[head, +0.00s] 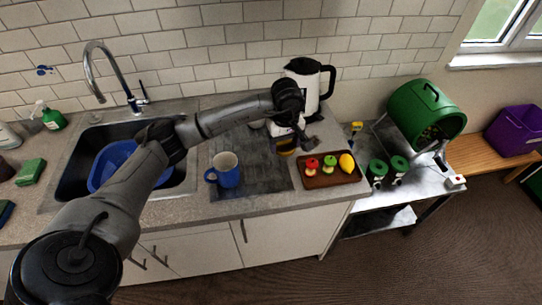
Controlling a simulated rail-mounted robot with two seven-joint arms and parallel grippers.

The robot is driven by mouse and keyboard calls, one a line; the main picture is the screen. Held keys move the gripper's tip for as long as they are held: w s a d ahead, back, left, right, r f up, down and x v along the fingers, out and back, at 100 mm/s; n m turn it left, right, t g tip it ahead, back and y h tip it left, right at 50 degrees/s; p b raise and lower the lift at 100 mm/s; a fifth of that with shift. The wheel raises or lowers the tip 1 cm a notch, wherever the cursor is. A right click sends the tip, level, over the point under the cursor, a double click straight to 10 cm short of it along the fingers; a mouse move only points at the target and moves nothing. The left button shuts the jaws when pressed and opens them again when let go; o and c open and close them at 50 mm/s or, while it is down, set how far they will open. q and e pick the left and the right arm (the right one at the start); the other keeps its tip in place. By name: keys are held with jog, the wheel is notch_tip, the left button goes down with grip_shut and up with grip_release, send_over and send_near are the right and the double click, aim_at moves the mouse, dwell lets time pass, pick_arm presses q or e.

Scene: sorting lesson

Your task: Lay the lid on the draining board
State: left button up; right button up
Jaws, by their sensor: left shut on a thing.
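My left arm reaches over the sink to the back of the counter. My left gripper (304,138) is shut on a small dark grey thing, which looks like the lid (313,144), beside a jar with dark and amber contents (285,146). The fingers are small here, and the wrist hides part of the grip. The draining board (262,181) is the dark grey ribbed area right of the sink, to the left of and in front of the gripper. A blue mug (228,177) stands on its left part. My right gripper is not in view.
A brown tray (322,182) with toy-like fruit lies right of the board. A white and black kettle (312,82) stands behind the gripper. The sink (72,177) holds a blue basin (110,163). The board's front right part is clear.

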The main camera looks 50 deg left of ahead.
pick_arm(q)
jog(key=shift+w+a+f, duration=0.15)
jog(key=shift+f, duration=0.3)
send_over(258, 154)
notch_tip(258, 154, down, 7)
jog(key=shift+r+b, duration=0.15)
jog(key=shift+b, duration=0.2)
jog(key=shift+f, duration=1.95)
jog(key=shift+f, duration=0.1)
jog(key=o, duration=1)
